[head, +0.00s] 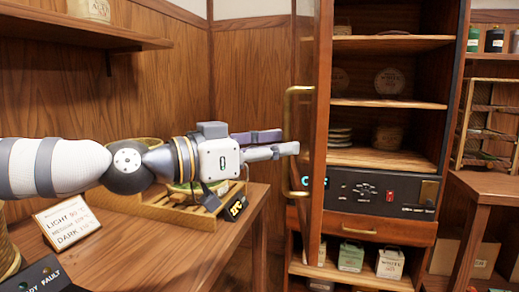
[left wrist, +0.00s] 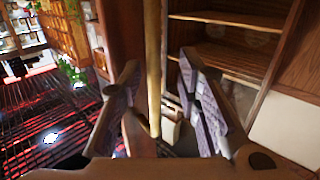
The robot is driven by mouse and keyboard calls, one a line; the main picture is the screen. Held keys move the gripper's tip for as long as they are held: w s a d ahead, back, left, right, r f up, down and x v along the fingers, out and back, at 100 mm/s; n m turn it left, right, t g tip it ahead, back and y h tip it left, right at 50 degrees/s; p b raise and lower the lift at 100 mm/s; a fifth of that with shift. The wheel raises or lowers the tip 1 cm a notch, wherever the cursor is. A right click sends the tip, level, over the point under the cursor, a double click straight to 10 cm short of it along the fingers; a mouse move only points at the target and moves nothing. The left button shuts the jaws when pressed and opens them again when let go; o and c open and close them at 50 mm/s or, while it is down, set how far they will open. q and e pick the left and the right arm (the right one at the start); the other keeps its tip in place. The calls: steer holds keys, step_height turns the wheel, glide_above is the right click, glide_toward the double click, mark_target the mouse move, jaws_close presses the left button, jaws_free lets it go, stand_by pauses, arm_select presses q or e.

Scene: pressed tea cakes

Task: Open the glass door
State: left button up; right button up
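The glass door (head: 320,120) of the tall wooden cabinet stands swung out, seen nearly edge-on in the head view. Its brass bar handle (head: 289,115) is upright on the left side of the door frame. My left gripper (head: 291,141) reaches in from the left at the handle's mid-height. In the left wrist view the handle (left wrist: 153,50) runs upright between the two spread fingers of the gripper (left wrist: 160,75), with gaps seen on both sides. Whether a finger touches it is unclear. My right gripper is in neither view.
Open cabinet shelves (head: 388,103) hold tea cakes, above a control panel (head: 375,192) and a drawer (head: 360,229). A rack (head: 485,125) stands at right.

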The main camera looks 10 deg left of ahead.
arm_select(q)
steer(key=v, duration=1.1)
steer(key=shift+d, duration=0.1)
